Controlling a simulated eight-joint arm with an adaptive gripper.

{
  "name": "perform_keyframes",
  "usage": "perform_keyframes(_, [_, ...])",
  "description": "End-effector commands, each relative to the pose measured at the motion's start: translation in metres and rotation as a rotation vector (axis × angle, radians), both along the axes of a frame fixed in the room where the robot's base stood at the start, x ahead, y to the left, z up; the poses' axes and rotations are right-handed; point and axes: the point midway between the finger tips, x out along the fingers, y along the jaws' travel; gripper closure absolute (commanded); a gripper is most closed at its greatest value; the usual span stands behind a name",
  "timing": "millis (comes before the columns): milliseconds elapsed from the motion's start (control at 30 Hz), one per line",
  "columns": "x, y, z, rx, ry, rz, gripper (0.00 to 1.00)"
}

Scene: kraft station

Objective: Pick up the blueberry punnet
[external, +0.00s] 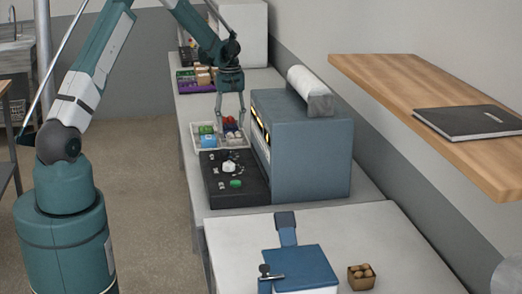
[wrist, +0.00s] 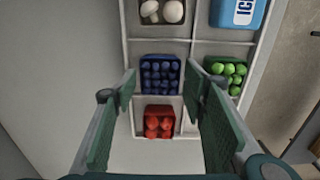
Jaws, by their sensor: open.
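The blueberry punnet (wrist: 161,75), a dark square tub of blue berries, sits in a compartment of the white tray (wrist: 160,40) in the wrist view. My gripper (wrist: 159,88) is open, with one finger to each side of the punnet in that picture. The fingers look empty; whether they are down at the punnet's height I cannot tell. In the external view my gripper (external: 230,115) points down over the tray, and the blueberry punnet is too small and too covered by the fingers to make out clearly.
A punnet of red fruit (wrist: 158,121) sits just below the blueberries in the wrist view. Mushrooms (wrist: 161,11), a blue ICE box (wrist: 238,13) and green fruit (wrist: 230,74) fill nearby compartments. A grey-blue machine (external: 300,145) and a black board (external: 235,182) stand close to the tray.

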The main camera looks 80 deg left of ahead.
Motion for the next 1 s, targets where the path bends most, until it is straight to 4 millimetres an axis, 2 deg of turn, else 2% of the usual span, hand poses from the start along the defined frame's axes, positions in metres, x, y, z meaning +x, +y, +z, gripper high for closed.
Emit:
perform_keyframes(200, [0.000,0.000,-0.022,0.000,0.000,0.000,0.57])
perform_keyframes(300, [0.000,0.000,-0.027,0.000,0.000,0.000,0.57])
perform_keyframes(867, [0.000,0.000,-0.028,0.000,0.000,0.000,0.57])
perform_keyframes(1000, [0.000,0.000,-0.028,0.000,0.000,0.000,0.74])
